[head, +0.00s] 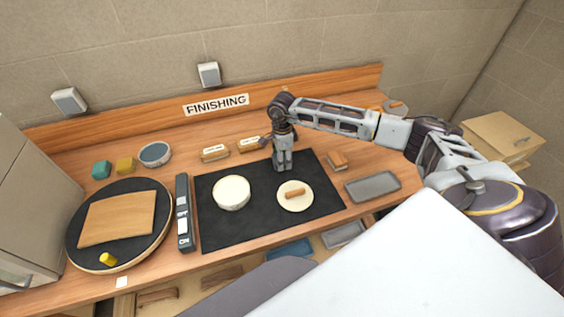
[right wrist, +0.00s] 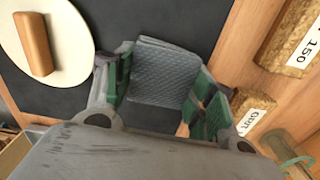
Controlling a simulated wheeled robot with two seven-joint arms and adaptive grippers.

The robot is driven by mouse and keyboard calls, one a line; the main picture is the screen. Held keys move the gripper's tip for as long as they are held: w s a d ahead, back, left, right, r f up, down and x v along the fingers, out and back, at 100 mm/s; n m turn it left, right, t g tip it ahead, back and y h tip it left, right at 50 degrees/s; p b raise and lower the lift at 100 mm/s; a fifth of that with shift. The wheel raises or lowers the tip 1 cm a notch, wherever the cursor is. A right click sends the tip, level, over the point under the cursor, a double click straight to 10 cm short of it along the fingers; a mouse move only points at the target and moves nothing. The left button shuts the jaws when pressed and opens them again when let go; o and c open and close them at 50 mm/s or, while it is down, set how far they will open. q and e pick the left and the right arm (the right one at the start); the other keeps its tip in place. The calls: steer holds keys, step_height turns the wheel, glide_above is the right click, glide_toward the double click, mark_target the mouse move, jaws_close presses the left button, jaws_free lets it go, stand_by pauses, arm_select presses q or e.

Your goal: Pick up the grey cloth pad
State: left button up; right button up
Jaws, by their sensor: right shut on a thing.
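The grey cloth pad (right wrist: 165,72) has a quilted surface and shows between the fingers of my right gripper (right wrist: 160,92) in the right wrist view. The gripper is shut on it, over the black mat. In the head view my right gripper (head: 283,162) points down at the back of the black mat (head: 258,232), right of its middle. The pad cannot be made out clearly there. I cannot tell whether the pad touches the mat. My left gripper is not in view.
A white tin (head: 231,193) and a pale disc (head: 295,204) with a wooden piece stand on the mat. Labelled blocks (head: 215,154) lie behind it. A brush-like block (head: 337,160) and grey tray (head: 373,187) are right. A turntable with a wooden panel (head: 117,218) is left.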

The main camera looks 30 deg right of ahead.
steer(key=shift+r+b, duration=0.8)
steer(key=shift+r, duration=3.2)
steer(key=o, duration=0.3)
steer(key=c, duration=0.3)
steer(key=shift+s+a+f+p, duration=0.1)
steer(key=shift+s+a+p, duration=0.05)
steer(key=shift+s+p, duration=0.4)
